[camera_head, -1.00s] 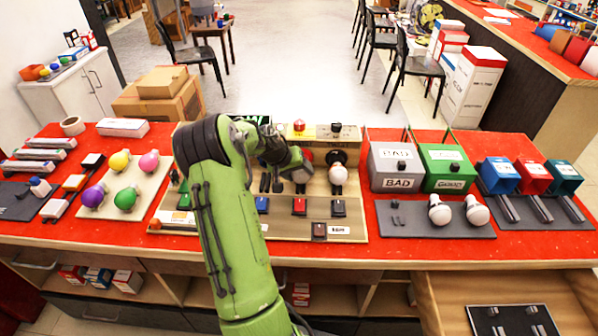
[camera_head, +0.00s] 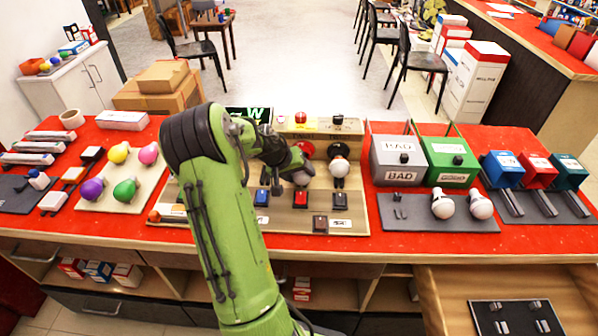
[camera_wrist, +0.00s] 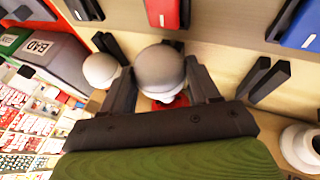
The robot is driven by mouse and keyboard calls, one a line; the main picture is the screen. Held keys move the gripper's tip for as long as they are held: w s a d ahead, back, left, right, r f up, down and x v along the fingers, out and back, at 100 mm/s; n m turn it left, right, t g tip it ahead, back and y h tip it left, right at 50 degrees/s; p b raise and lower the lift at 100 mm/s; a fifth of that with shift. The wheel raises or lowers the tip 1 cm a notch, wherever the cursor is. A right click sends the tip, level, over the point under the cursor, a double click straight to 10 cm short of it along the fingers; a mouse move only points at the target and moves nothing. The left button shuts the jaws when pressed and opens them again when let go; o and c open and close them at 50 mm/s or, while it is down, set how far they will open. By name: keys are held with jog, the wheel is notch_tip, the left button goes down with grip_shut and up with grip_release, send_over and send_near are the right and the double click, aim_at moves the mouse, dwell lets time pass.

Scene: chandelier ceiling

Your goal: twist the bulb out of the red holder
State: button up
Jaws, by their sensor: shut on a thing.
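A white bulb (camera_wrist: 160,68) sits between the two dark fingers of my gripper (camera_wrist: 163,80) in the wrist view. The gripper is shut on it. The red holder (camera_wrist: 172,103) shows just beyond the bulb's base. In the head view, my gripper (camera_head: 300,165) is at the red holder (camera_head: 305,148) on the back of the wooden board, and the bulb (camera_head: 301,178) shows partly below it. My gripper partly covers both. I cannot tell how deep the bulb sits in the holder.
A second white bulb (camera_head: 339,167) sits in a black holder close to the right. A grey BAD box (camera_head: 395,165) and a green box (camera_head: 447,165) stand further right, behind two loose bulbs (camera_head: 443,205). Coloured bulbs (camera_head: 125,190) are on a left tray.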

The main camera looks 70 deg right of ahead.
jog(key=shift+f, duration=0.1)
notch_tip(320, 180, up, 8)
jog(key=p, duration=0.6)
